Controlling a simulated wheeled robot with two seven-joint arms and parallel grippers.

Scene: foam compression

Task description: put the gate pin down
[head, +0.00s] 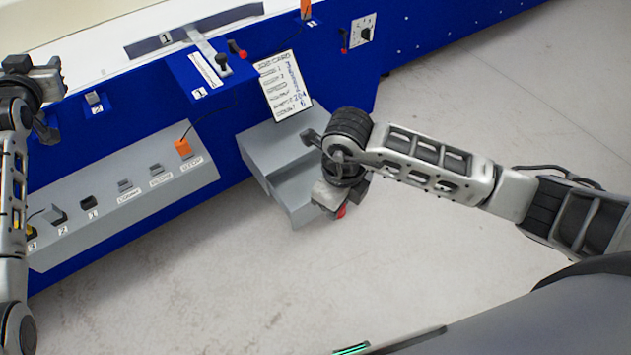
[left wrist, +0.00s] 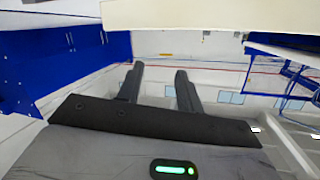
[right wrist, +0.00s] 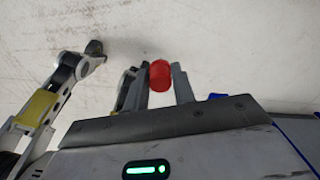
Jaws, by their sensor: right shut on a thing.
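The gate pin, seen as a red cylinder (right wrist: 160,75), is between the fingers of my right gripper (right wrist: 154,82) in the right wrist view. My right gripper is shut on it. In the head view a bit of red (head: 341,211) shows below the right gripper (head: 328,190), by the front right edge of the grey stepped tray (head: 262,147); the rest is hidden. I cannot tell whether the pin touches the tray. My left gripper (left wrist: 160,84) is open and empty in the left wrist view. In the head view it is at the upper left (head: 50,98), by the blue panel.
A grey control shelf (head: 140,200) with several labelled switches and an orange piece (head: 183,147) runs along the blue machine front. A job card (head: 286,85) stands behind the tray. Red-and-black parts (head: 238,50) sit on the blue face. The pale floor is clear.

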